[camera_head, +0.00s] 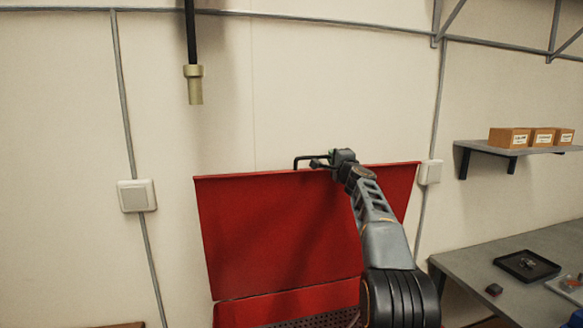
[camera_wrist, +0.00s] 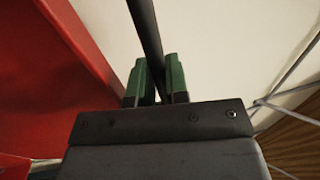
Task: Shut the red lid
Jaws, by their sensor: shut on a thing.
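The red lid (camera_head: 275,230) stands raised against the wall, tilted a little back, above a red box (camera_head: 290,303) whose dark perforated inside shows at the bottom of the head view. A dark bar handle (camera_head: 306,160) sits at the lid's top edge. My gripper (camera_head: 325,161) is at that top edge, by the handle. In the wrist view the green-padded fingers of my gripper (camera_wrist: 157,80) are closed on the dark bar (camera_wrist: 146,35), with the red lid (camera_wrist: 55,70) to the left. The box's lower part is out of view.
A black hose with a brass end (camera_head: 194,85) hangs at upper left. A shelf (camera_head: 515,148) with small cardboard boxes is on the right wall. A grey table (camera_head: 470,263) with a black tray (camera_head: 527,265) stands at lower right. Wall switches flank the lid.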

